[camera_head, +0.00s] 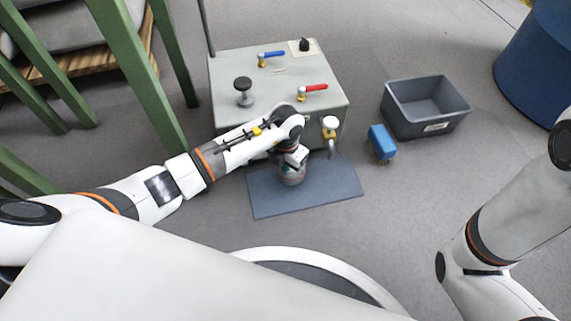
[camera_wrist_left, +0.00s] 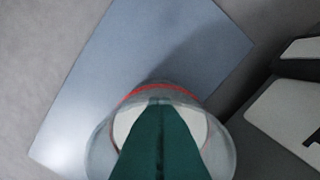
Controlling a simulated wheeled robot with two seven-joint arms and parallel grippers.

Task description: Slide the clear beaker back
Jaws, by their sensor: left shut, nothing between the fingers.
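The clear beaker (camera_head: 291,177) stands on the blue-grey mat (camera_head: 335,182), in front of the grey box. My left gripper (camera_head: 297,157) is right over it and partly hides it in the head view. In the left wrist view the beaker (camera_wrist_left: 103,152) shows its round glass wall and a red line near its far edge. The dark green fingers of my left gripper (camera_wrist_left: 160,105) are shut with nothing between them. They overlap the beaker's opening; I cannot tell whether they reach inside or touch the glass. My right gripper is out of view.
The grey box (camera_head: 235,68) with blue and red valve handles and a tap (camera_head: 330,127) stands behind the mat. A blue block-like item (camera_head: 382,142) and a grey bin (camera_head: 425,128) are to the right. Green posts (camera_head: 135,70) rise at the left. The mat's right part is clear.

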